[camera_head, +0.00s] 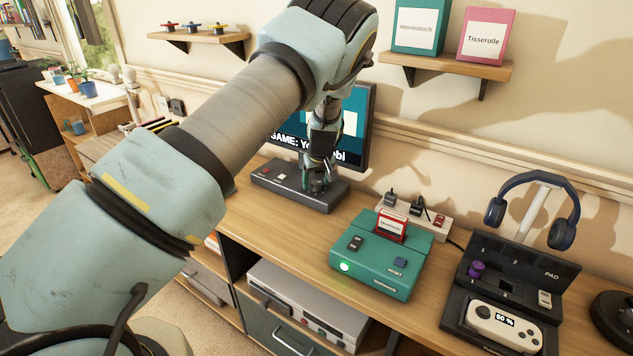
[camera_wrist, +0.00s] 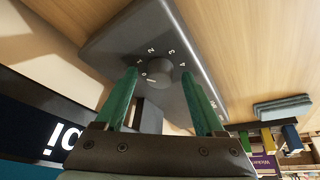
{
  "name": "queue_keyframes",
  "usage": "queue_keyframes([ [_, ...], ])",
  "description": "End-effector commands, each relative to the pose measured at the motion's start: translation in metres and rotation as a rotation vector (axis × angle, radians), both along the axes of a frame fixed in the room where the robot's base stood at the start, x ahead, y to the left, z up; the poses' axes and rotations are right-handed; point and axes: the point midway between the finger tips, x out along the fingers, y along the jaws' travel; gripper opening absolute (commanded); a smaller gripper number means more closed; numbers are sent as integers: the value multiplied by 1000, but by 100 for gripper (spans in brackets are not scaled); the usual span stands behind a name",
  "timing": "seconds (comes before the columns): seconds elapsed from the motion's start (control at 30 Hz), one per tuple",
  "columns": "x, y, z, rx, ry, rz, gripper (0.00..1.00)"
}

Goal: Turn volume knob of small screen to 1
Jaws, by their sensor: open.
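The monitor (camera_head: 355,135) stands behind a dark grey control base (camera_head: 272,175) on the wooden desk. In the wrist view, the base (camera_wrist: 125,42) carries a round grey knob (camera_wrist: 160,71) with a dial numbered from 0 to 4. A small white mark shows at the knob's edge close to the 0; its exact pointing is hard to tell. My gripper (camera_wrist: 159,75) is open, with one green fingertip on each side of the knob. Contact cannot be told. In the head view my gripper (camera_head: 318,186) is down at the base, and its knob is hidden there.
A teal console (camera_head: 375,275) with a red cartridge (camera_head: 391,226) stands right of the base. A power strip (camera_head: 428,222) lies behind it. A dark PAD dock (camera_head: 520,255) with a white handheld (camera_head: 503,327) and headphones (camera_head: 565,225) are farther right. A shelf (camera_head: 445,65) hangs above.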

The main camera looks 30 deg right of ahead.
Motion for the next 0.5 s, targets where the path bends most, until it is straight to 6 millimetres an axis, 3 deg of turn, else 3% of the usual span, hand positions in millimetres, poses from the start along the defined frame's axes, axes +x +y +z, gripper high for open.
queue_keyframes([
  [0.27,-2,0,5,-1,-1,0,71],
  [0.5,-17,4,41,-3,-2,-1,71],
])
